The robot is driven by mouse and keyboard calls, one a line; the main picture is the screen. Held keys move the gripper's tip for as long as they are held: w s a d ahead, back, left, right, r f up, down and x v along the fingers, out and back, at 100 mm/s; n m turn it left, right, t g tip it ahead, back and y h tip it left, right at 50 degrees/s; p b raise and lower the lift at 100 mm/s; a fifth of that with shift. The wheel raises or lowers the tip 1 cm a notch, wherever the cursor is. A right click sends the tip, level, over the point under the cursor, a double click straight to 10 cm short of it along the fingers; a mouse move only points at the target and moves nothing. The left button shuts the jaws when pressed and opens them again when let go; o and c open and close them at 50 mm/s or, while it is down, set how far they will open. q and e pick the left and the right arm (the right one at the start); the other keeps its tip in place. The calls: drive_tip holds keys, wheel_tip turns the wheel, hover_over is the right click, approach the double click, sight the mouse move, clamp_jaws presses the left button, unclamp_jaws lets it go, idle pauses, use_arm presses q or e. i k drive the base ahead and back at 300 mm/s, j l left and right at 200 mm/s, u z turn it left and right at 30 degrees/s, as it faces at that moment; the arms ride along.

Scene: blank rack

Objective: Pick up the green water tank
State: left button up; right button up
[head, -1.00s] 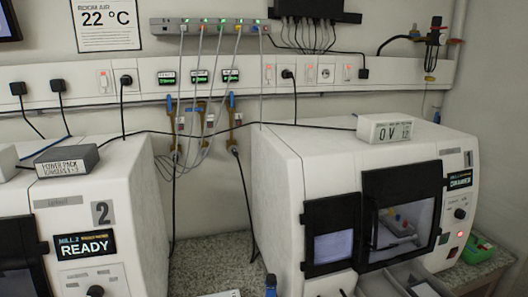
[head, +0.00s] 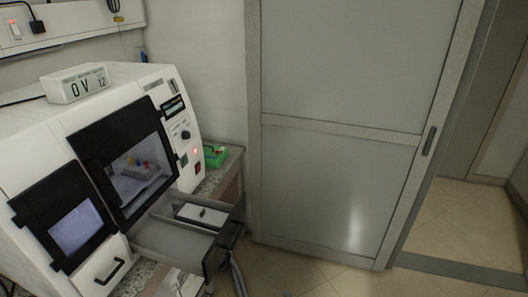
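I cannot make out a thing that is clearly a green water tank. The only plainly green object is a small open green box (head: 215,156) on the counter just right of the white machine, with small items in it. An open drawer (head: 172,240) juts out from the machine's lower front. It has a grey tray part and a compartment with a white, dark-knobbed lid (head: 201,214). Neither of my grippers can be made out in the head view.
The white milling machine (head: 36,140) fills the left side, with a display box (head: 75,83) on top. A grey sliding door (head: 345,165) stands behind. Tiled floor (head: 455,225) shows through the opening at right. A grey hose (head: 238,274) hangs below the drawer.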

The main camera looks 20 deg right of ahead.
sight(213, 161)
drive_tip(key=z, duration=0.35)
drive_tip(key=i+l+z, duration=0.75)
drive_tip(key=i, duration=0.15)
drive_tip(key=i+z, duration=0.4)
drive_tip(key=i+l+u, duration=0.1)
drive_tip(key=i+u, duration=0.35)
drive_tip(key=i+l+u, duration=0.2)
drive_tip(key=u, duration=0.25)
drive_tip(key=i+l+u, duration=0.2)
drive_tip(key=u, duration=0.2)
drive_tip(key=i+l+u, duration=0.2)
drive_tip(key=u, duration=0.2)
drive_tip(key=i+l+u, duration=0.1)
drive_tip(key=l+u, duration=0.25)
drive_tip(key=i+l+u, duration=0.1)
drive_tip(key=l+u, duration=0.3)
drive_tip(key=j, duration=0.1)
